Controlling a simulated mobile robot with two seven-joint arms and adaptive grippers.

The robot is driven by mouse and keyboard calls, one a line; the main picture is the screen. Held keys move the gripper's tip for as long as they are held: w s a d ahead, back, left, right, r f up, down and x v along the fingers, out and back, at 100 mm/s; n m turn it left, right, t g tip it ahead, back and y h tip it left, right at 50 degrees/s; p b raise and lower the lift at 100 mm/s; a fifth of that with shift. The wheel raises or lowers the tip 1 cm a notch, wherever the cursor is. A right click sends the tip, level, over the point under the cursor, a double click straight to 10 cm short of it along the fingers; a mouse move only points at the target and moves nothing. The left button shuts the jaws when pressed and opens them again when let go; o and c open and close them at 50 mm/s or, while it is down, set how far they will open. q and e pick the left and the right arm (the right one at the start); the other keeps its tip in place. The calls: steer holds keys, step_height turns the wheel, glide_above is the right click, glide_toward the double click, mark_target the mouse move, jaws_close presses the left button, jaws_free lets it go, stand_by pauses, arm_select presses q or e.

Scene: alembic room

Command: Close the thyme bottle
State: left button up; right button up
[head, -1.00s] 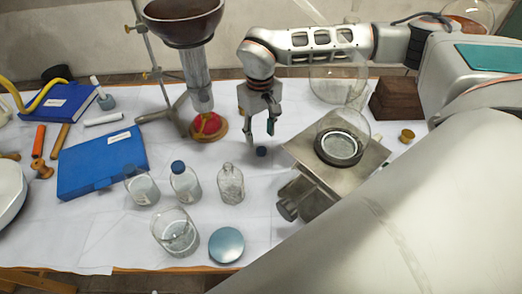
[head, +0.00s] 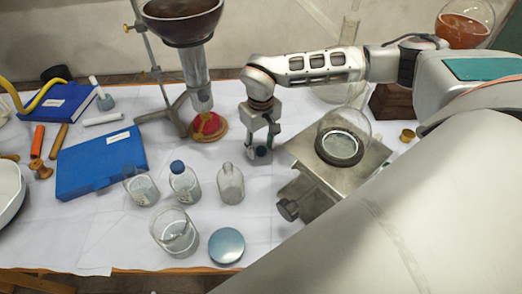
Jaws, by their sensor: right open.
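An uncapped clear glass bottle (head: 231,185) stands upright on the white cloth; no readable label shows, so I cannot tell if it is the thyme bottle. A small dark blue cap (head: 262,151) lies on the cloth behind it and to its right. My right gripper (head: 260,154) points down over the cap, with its open fingers on either side of it; I cannot tell if they touch it. Another glass bottle (head: 185,186) wears a blue cap and stands to the left. My left gripper is not in view.
A glass beaker (head: 140,188) and a larger beaker (head: 174,235) stand near the bottles, with a round blue-grey lid (head: 226,246). A metal hotplate (head: 312,199) is close on the right. A blue case (head: 100,163) lies on the left.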

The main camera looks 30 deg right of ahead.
mark_target(261, 149)
steer(key=c, duration=0.7)
steer(key=shift+c, duration=0.2)
steer(key=shift+r, duration=0.1)
step_height(261, 149, up, 10)
steer(key=shift+p, duration=0.4)
